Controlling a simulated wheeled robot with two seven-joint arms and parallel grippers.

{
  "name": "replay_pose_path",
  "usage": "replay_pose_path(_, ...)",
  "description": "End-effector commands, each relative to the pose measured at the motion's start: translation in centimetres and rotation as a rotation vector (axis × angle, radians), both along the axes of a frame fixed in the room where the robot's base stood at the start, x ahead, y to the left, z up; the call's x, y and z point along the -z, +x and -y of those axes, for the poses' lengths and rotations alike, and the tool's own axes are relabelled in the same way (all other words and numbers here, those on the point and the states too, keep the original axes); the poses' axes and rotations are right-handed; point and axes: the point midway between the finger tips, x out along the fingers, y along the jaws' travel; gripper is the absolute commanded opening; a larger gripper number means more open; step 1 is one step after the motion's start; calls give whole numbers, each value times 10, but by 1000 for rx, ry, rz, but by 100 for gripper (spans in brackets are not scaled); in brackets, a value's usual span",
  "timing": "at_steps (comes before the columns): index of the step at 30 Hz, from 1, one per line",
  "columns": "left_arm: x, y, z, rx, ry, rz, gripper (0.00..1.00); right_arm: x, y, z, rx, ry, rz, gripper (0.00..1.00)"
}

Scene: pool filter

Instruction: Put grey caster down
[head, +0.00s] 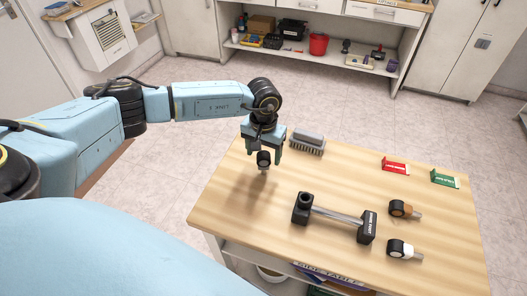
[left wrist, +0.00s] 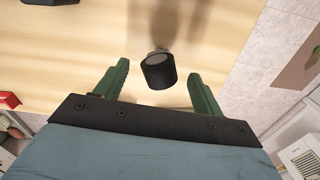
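The grey caster (head: 263,158), a black wheel with a grey face and a short metal stem, is at the left part of the wooden table (head: 235,205). Its stem points toward the table's front edge. My left gripper (head: 264,148) is just above it, pointing down. In the left wrist view the caster (left wrist: 158,72) sits between the spread green fingers (left wrist: 160,85), with a clear gap on each side. The fingers are open and hold nothing. I cannot tell for sure whether the caster touches the tabletop. My right gripper is out of view.
Red (head: 395,166) and green (head: 444,178) markers stand at the back right.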

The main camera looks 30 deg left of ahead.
Motion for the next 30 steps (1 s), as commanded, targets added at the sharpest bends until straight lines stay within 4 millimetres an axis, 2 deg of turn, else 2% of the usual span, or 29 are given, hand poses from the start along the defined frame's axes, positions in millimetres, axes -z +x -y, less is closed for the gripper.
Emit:
replay_pose_path(7,-1,0,0,0,0,0,68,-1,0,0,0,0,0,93)
replay_pose_path(11,-9,1,0,0,-1,3,68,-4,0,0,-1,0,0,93)
replay_pose_path(24,-98,1,0,1,1,4,68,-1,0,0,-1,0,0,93)
replay_pose_path(30,-120,1,0,0,-1,2,68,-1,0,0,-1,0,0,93)
